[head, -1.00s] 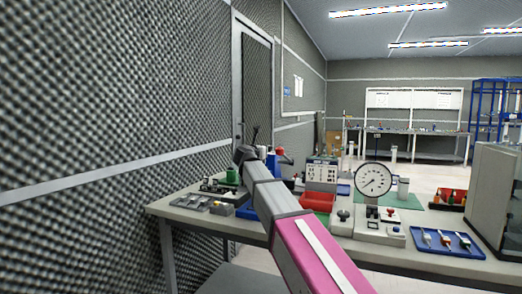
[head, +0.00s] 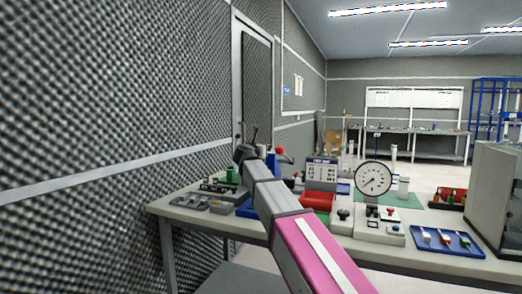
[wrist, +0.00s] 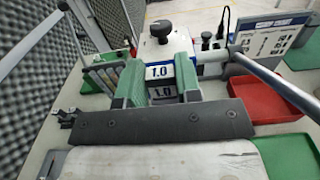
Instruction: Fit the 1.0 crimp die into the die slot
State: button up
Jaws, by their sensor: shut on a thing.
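My gripper (wrist: 160,80) is in the wrist view, its two green-padded fingers shut on the 1.0 crimp die (wrist: 162,88) between them. Two "1.0" labels show there, a bright white and blue one above and a dimmer one below; I cannot tell which belongs to the die. A pale block with a black knob (wrist: 160,30) lies just beyond the fingertips. The die slot cannot be made out clearly, and whether the die touches anything is hidden. In the head view my arm reaches over the bench, and its own links hide the fingertips and die.
A crimp chart (wrist: 270,40) and a red bin (wrist: 265,100) lie to the right in the wrist view. On the bench (head: 400,262) stand a dial gauge (head: 373,178), a blue tool tray (head: 447,241) and a red-knobbed lever (head: 281,150). A foam wall (head: 110,100) runs close on the left.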

jog(key=shift+f, duration=1.9)
jog(key=o, duration=1.1)
jog(key=shift+c, duration=0.2)
jog(key=v, duration=1)
jog(key=shift+s, duration=0.4)
jog(key=shift+a, duration=0.15)
